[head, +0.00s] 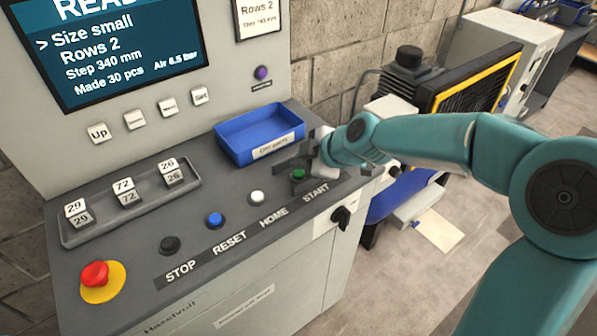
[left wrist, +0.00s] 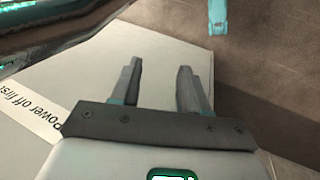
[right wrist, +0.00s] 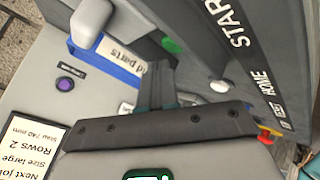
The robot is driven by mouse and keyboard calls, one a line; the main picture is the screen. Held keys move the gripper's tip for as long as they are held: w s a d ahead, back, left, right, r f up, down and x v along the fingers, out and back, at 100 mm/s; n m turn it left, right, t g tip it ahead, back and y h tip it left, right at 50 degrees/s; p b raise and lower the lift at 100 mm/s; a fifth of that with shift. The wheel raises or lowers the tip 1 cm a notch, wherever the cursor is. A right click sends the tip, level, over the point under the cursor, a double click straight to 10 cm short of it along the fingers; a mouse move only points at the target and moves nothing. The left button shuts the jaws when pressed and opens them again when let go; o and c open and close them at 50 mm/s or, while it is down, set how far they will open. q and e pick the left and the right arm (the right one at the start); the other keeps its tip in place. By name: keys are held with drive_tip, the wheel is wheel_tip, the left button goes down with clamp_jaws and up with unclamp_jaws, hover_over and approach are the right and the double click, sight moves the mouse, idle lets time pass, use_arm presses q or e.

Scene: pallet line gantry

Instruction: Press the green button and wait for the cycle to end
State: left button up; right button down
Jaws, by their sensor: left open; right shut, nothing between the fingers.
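The green button (head: 298,175) is on the sloped grey console (head: 190,235), above the label START. It also shows in the right wrist view (right wrist: 172,45), just beyond the fingertips. My right gripper (head: 308,161) is shut and empty, its fingers close to the green button; I cannot tell whether they touch it. The shut fingers also show in the right wrist view (right wrist: 161,72). My left gripper (left wrist: 160,70) is open and empty, over a pale surface, and is not in the head view. The screen (head: 115,45) shows "READ", cut off, with "Size small", "Rows 2" and "Made 30 pcs".
White HOME (head: 257,197), blue RESET (head: 214,220) and black STOP (head: 170,245) buttons lie left of the green one. A red emergency button (head: 95,274) is at the front left. A blue tray (head: 232,128) sits behind the green button. A black rotary switch (head: 341,217) is on the front.

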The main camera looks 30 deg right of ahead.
drive_tip(key=shift+f, duration=0.1)
idle(0.7)
drive_tip(key=shift+f+b, duration=0.35)
drive_tip(key=shift+b, duration=0.4)
